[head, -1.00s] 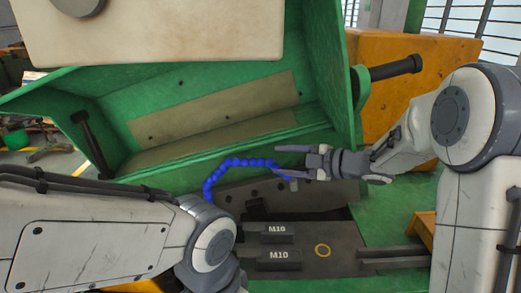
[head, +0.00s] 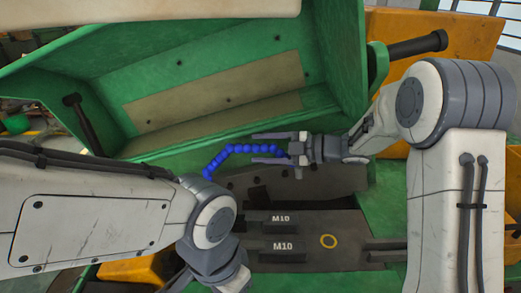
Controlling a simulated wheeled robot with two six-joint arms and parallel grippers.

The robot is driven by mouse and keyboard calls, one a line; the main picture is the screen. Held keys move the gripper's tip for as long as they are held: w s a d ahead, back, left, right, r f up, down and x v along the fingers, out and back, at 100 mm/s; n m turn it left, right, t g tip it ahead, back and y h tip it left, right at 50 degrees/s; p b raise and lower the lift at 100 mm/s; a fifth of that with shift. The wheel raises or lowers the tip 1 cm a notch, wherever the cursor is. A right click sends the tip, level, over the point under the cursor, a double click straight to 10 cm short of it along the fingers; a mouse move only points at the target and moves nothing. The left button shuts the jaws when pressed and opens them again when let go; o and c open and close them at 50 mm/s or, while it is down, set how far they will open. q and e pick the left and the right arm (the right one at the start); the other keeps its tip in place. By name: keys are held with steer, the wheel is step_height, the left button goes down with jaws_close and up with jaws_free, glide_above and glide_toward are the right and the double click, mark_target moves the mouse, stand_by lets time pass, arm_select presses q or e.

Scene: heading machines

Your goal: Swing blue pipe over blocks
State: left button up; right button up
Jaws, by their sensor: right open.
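The blue segmented pipe (head: 236,149) arches from near my left arm's elbow toward the right. Its right end lies between the fingers of my right gripper (head: 268,148). That gripper is open, with one finger above the pipe and one below it; I cannot tell whether they touch it. Two dark blocks marked M10, the upper block (head: 281,225) and the lower block (head: 284,254), sit on the dark machine bed below the pipe. My left arm comes in at lower left; its gripper is out of the picture.
A green machine housing (head: 340,60) with an open cavity stands behind the pipe. A black handle (head: 418,46) sticks out at its upper right. Orange cabinets stand at the back right.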

steer(key=shift+w+a, duration=0.1)
steer(key=shift+a, duration=0.15)
jaws_close()
stand_by(1.4)
